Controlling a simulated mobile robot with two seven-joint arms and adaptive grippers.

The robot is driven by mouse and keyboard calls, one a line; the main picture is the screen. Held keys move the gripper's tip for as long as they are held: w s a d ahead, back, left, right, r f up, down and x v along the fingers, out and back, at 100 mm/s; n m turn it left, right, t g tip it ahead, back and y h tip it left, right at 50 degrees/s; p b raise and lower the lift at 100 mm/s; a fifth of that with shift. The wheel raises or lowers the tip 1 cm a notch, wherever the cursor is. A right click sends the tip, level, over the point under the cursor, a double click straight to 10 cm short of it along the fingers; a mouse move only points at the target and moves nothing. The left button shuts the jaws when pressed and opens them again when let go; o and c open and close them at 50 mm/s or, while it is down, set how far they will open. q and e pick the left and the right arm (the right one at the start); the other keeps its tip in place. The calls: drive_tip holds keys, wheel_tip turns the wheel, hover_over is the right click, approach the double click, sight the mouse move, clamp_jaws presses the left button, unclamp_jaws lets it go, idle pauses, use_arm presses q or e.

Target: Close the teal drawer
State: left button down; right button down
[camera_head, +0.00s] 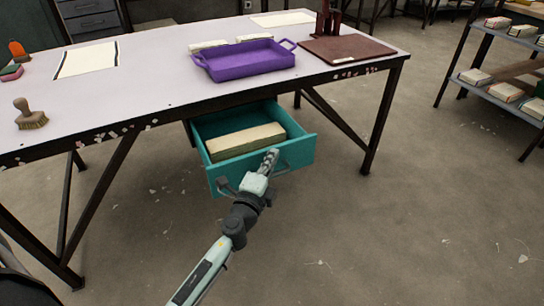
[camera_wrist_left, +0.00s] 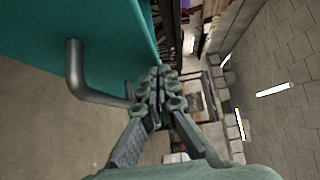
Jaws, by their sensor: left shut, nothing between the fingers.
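The teal drawer (camera_head: 302,150) hangs under the table and stands pulled out, with a long pale block (camera_head: 245,141) lying inside it. My left gripper (camera_head: 271,157) is shut and empty at the drawer's front, near the top edge of the front panel. In the left wrist view the shut fingers (camera_wrist_left: 158,82) are beside the teal front panel (camera_wrist_left: 110,35). The grey bar handle (camera_wrist_left: 78,75) stands out from that panel to the left of the fingers. I cannot tell whether the fingertips touch the panel. My right gripper is not in view.
The white tabletop (camera_head: 150,75) carries a purple tray (camera_head: 245,62), a brown board (camera_head: 345,50) and a wooden brush (camera_head: 30,115). Dark table legs (camera_head: 385,120) stand on either side of the drawer. The floor (camera_head: 400,230) in front is clear. A shelf rack (camera_head: 495,85) stands at the right.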

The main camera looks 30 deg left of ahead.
use_arm(q)
drive_tip(key=shift+a, duration=0.1)
